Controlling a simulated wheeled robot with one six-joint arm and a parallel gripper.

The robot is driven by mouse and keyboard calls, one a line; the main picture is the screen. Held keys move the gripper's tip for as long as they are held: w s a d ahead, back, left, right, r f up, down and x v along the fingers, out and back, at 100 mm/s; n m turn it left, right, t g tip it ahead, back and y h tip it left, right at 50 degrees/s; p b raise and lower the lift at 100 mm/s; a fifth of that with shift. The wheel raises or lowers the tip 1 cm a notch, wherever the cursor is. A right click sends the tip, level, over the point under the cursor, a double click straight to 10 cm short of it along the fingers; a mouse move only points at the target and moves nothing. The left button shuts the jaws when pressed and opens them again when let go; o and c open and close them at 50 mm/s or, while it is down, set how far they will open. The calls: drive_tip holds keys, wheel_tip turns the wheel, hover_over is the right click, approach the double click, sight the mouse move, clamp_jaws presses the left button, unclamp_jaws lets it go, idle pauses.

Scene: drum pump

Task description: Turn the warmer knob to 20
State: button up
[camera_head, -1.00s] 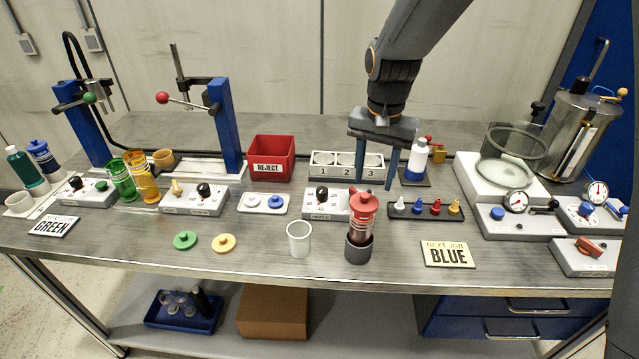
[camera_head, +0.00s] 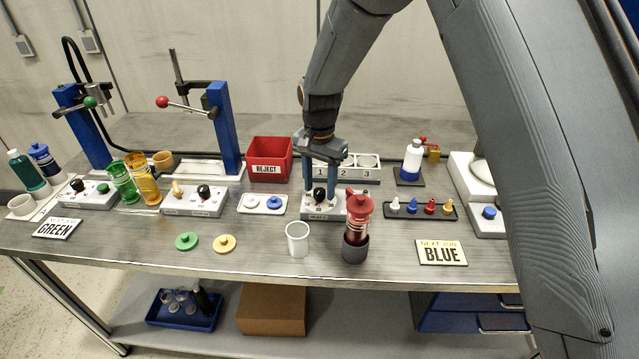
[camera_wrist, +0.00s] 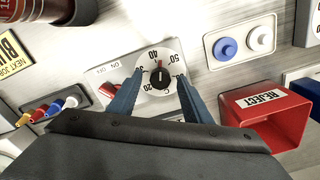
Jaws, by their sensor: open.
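The warmer (camera_head: 312,212) is a grey box at the middle of the bench. Its black knob (camera_head: 319,195) sits on a round white dial, clear in the wrist view (camera_wrist: 160,79). The dial carries numbers including 20, 40 and 50. A mark on the knob appears to point near 40 to 50; the exact reading is unclear. My gripper (camera_head: 320,190) is open and points down over the warmer. In the wrist view its two blue fingers (camera_wrist: 160,76) stand on either side of the knob, with gaps visible. I cannot tell their exact height.
A red switch (camera_wrist: 107,89) is beside the dial. A red-topped jar (camera_head: 357,230) stands close in front of the warmer's right end. A clear cup (camera_head: 297,239) stands in front. The red reject bin (camera_head: 270,160) and a tray with white and blue knobs (camera_head: 262,204) are left.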

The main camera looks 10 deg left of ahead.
drive_tip(key=shift+f, duration=0.15)
drive_tip(key=shift+c, duration=0.6)
drive_tip(key=c, duration=0.9)
drive_tip(key=shift+c, duration=0.2)
